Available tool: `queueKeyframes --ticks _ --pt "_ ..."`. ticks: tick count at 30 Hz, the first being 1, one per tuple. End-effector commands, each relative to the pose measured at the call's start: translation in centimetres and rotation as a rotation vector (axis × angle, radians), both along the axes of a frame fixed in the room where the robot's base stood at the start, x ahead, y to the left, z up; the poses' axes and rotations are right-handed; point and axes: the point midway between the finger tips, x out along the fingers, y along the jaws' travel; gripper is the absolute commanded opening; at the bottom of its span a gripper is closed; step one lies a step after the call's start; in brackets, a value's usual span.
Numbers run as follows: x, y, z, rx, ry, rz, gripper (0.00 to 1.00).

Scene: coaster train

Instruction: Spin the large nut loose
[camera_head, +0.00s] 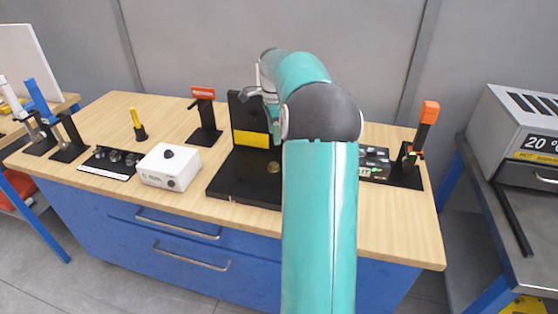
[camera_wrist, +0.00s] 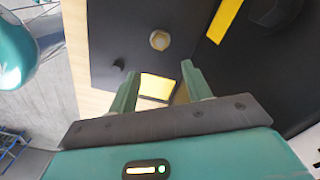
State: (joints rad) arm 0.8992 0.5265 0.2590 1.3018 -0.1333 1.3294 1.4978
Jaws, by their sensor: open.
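A black fixture (camera_head: 225,188) stands on the bench with a flat base and an upright plate bearing a yellow label (camera_head: 251,139). A brass-coloured hex nut (camera_wrist: 159,40) sits on the black base; a small brass piece, probably the same nut (camera_head: 273,167), shows beside my arm in the head view. My gripper (camera_wrist: 158,80) is open and empty. In the wrist view the nut lies beyond the fingertips, roughly between their lines, and is not touched. In the head view my arm hides much of the fixture and of my gripper.
The wooden bench (camera_head: 95,115) holds a white box with a black knob (camera_head: 168,167), a black strip of round parts (camera_head: 110,162) and several tool stands. An orange-handled tool (camera_head: 426,115) stands at the right. A grey machine (camera_head: 515,125) is beyond the bench's right edge.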

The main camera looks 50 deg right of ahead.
Motion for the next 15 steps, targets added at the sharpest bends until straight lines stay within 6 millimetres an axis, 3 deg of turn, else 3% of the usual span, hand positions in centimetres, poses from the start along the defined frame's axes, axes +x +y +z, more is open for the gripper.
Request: queueKeyframes --ticks 15 --pt "-0.3 -0.3 -9.9 0.002 0.002 -0.002 0.49"
